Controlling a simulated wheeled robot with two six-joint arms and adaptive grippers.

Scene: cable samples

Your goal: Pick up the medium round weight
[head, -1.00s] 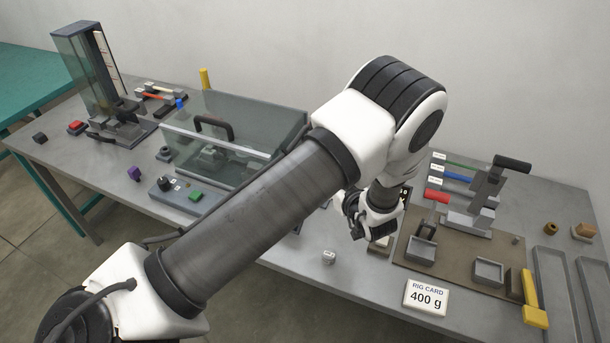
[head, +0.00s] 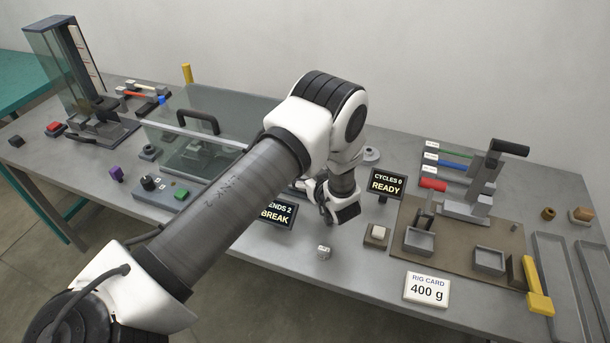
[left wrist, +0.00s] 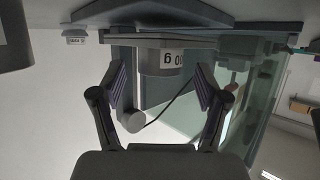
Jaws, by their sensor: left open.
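A grey round weight (left wrist: 160,61) with a white label, upside down in the left wrist view and reading in part "00 g", lies beyond and between my fingertips. Whether it is the medium one I cannot tell. My left gripper (left wrist: 160,82) is open and empty, its fingers spread on either side of the weight's outline, apart from it. In the head view my left gripper (head: 343,212) hangs low over the middle of the table; my arm hides what is behind it. A grey round disc (head: 371,154) shows behind the arm. My right gripper is not in view.
A small labelled piece (head: 324,252) sits near the front edge. The CYCLES display (head: 387,185) stands close right of the gripper, and the BREAK display (head: 275,214) close left. A clear-covered box (head: 215,125) is further left. The rig card (head: 427,289) stands front right.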

